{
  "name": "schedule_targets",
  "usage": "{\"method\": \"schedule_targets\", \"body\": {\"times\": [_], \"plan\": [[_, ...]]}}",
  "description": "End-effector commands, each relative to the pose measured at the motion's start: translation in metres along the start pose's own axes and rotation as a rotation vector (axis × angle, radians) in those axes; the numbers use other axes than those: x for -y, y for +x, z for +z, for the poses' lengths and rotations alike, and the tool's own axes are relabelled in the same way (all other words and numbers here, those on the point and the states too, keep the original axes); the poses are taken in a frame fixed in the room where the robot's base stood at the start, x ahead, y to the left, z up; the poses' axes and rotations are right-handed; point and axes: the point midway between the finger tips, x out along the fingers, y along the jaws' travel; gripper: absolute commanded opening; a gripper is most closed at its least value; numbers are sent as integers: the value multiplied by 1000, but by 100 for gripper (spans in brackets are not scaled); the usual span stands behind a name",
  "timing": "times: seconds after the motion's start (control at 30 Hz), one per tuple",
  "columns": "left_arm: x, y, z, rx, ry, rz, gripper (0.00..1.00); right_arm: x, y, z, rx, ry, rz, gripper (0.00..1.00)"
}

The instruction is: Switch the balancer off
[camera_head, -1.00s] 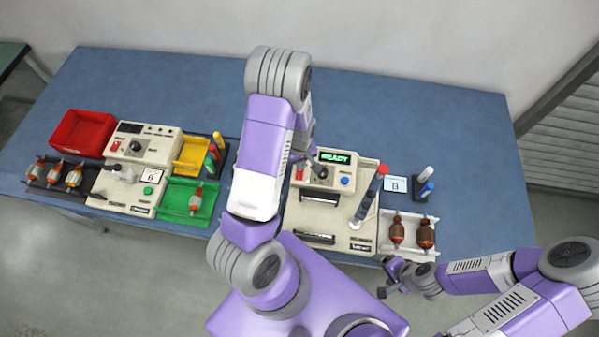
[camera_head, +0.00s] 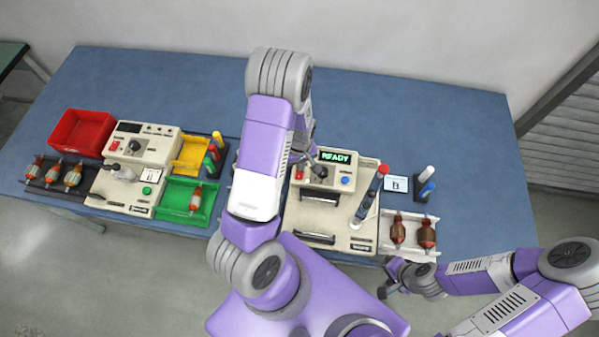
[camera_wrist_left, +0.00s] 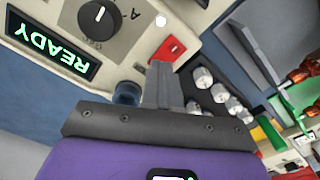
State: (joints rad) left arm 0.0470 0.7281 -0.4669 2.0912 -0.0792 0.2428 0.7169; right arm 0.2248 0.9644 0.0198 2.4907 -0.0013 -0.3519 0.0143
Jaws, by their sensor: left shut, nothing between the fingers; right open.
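The balancer (camera_head: 362,240) is the cream machine right of centre. Its green display (camera_head: 335,157) reads READY, and the display also shows in the left wrist view (camera_wrist_left: 52,45). Its black knob (camera_wrist_left: 98,18) has a white pointer line. A red switch (camera_wrist_left: 168,48) sits beside the knob on the panel. My left gripper (camera_wrist_left: 160,68) is shut and empty, its fingertips close to the red switch; I cannot tell whether they touch. In the head view my left arm covers part of the machine's left side. My right gripper (camera_head: 388,283) is open, near the table's front edge.
A second cream machine (camera_head: 125,190) stands at the left with red (camera_head: 82,132), yellow and green bins. A white tray (camera_head: 425,250) with two armatures lies right of the balancer. A card (camera_head: 397,184) and upright cylinders stand nearby. The table's back is clear.

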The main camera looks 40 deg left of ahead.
Motion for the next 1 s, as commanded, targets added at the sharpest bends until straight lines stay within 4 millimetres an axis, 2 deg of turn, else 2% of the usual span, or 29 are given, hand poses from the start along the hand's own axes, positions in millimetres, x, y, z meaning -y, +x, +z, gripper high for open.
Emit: {"method": "schedule_targets", "body": {"times": [0.67,0.87,1.0], "plan": [[0,11,0,0,0,0,0,-3,9,0,0,0,0,82],[0,5,0,0,0,0,0,-2,4,0,0,0,0,82],[0,-6,0,0,0,0,0,2,-4,0,0,0,0,82]]}}
